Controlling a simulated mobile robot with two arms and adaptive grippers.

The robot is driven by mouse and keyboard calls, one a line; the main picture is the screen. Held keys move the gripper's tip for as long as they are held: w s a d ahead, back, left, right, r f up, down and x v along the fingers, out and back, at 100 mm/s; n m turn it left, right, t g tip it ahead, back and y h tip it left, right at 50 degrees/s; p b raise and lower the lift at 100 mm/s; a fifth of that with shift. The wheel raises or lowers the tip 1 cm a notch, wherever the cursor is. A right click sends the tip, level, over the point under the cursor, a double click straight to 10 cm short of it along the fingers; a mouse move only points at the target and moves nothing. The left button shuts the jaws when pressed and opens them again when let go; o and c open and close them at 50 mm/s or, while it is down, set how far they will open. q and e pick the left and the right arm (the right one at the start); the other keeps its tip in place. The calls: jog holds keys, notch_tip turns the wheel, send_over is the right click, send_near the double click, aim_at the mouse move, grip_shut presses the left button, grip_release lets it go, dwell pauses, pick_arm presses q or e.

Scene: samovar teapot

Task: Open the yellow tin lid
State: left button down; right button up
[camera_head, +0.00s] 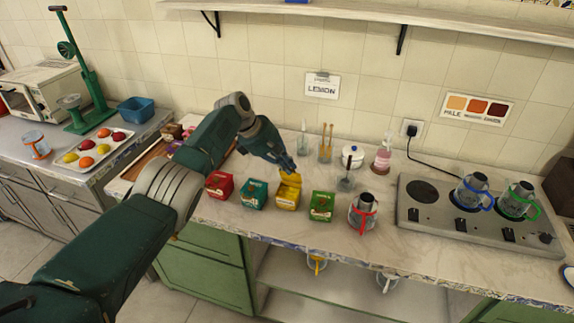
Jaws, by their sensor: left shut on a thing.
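The yellow tin (286,198) stands on the counter in a row of coloured tins. Its yellow lid (291,179) is tilted up at the back of the tin, so the lid looks at least partly open. My left gripper (288,166) reaches down from behind and above the tin. It is shut on the lid's upper edge. The fingertips are small here and partly merge with the lid. The tin's inside is too small to make out. My right gripper is out of view.
Beside the yellow tin stand a red tin (219,184), a teal tin (254,194) and a green tin (321,205). A red-handled pot (363,211) stands further right. Jars stand behind. A stove (420,222) holds two glass pots. A shelf (400,12) runs above.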

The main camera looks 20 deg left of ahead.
pick_arm(q)
jog(key=shift+w+f, duration=0.2)
jog(key=shift+w, duration=0.05)
jog(key=shift+s+r, duration=0.1)
dwell(0.5)
jog(key=c, duration=1.8)
grip_release()
jog(key=v, duration=1.2)
